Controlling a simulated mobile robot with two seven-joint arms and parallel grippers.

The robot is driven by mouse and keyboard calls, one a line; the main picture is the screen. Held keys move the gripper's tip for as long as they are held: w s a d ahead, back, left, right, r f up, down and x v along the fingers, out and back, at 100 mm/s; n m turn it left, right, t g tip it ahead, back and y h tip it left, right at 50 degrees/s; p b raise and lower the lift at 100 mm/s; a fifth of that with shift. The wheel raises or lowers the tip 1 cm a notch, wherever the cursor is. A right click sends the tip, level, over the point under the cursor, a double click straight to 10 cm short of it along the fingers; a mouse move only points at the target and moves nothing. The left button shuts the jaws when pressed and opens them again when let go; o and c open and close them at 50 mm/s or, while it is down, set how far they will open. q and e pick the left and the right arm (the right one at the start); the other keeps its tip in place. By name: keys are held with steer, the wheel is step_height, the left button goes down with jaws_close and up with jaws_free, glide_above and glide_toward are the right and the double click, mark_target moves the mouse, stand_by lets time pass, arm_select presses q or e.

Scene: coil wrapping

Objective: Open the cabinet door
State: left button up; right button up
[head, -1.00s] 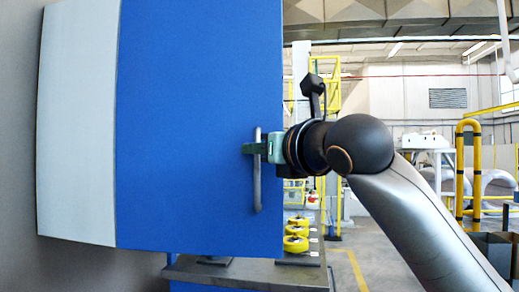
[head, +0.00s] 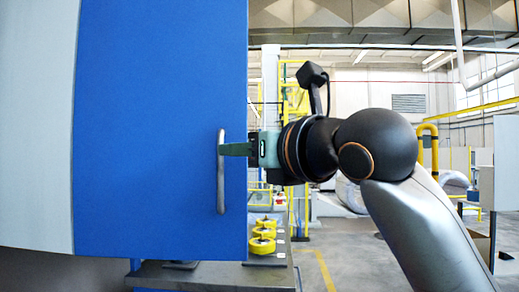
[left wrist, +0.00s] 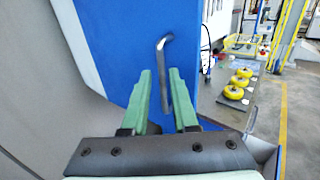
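The blue cabinet door (head: 150,130) with a white strip (head: 35,120) fills the left of the head view. A grey vertical bar handle (head: 221,185) is near its right edge. My left gripper (head: 222,148) is at the handle's upper half, its green fingers reaching across the bar from the right. In the left wrist view, the two green fingers (left wrist: 159,85) stand apart, with the handle (left wrist: 165,62) showing in the gap, close to the right finger. I cannot tell whether they touch it. My right gripper is not in view.
A dark table (head: 215,276) with several yellow coils (head: 262,246) stands below and behind the door; the coils also show in the left wrist view (left wrist: 238,82). A yellow rail (head: 428,150) is at the right. Bare floor (head: 335,262) lies right of the table.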

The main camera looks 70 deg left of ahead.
arm_select(q)
steer(key=v, duration=0.6)
stand_by(0.6)
